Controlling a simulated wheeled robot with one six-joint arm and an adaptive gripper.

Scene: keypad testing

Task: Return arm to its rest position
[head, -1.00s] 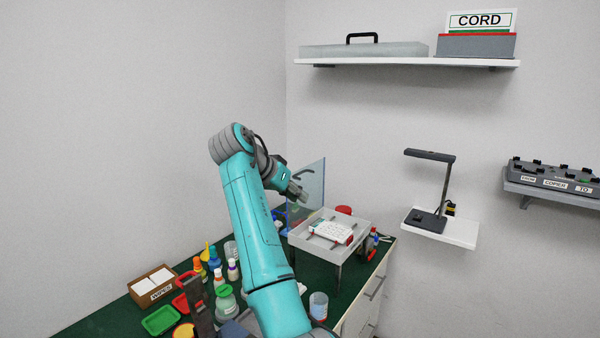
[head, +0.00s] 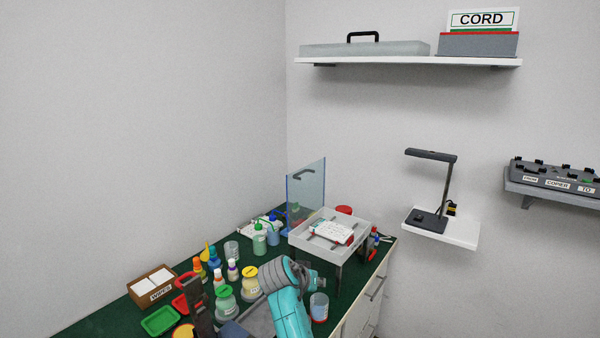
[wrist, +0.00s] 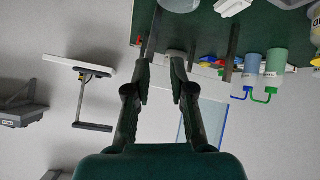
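My arm (head: 288,305) is folded low over the front of the green bench in the head view, and its grey wrist points right. My gripper (wrist: 163,68) shows in the wrist view with its two dark fingers apart. Nothing is between the fingertips. The gripper's fingers cannot be made out in the head view. A pale raised tray stand (head: 356,239) with a white keypad-like panel (head: 331,232) on it stands beyond the arm, apart from it.
A clear upright panel (head: 305,195) stands behind the tray. Several bottles and jars crowd the green bench (head: 88,329) left of my arm, and a clear cup (head: 319,307) stands close to its right. A lamp (head: 436,188) is on a wall shelf. Space above the bench is open.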

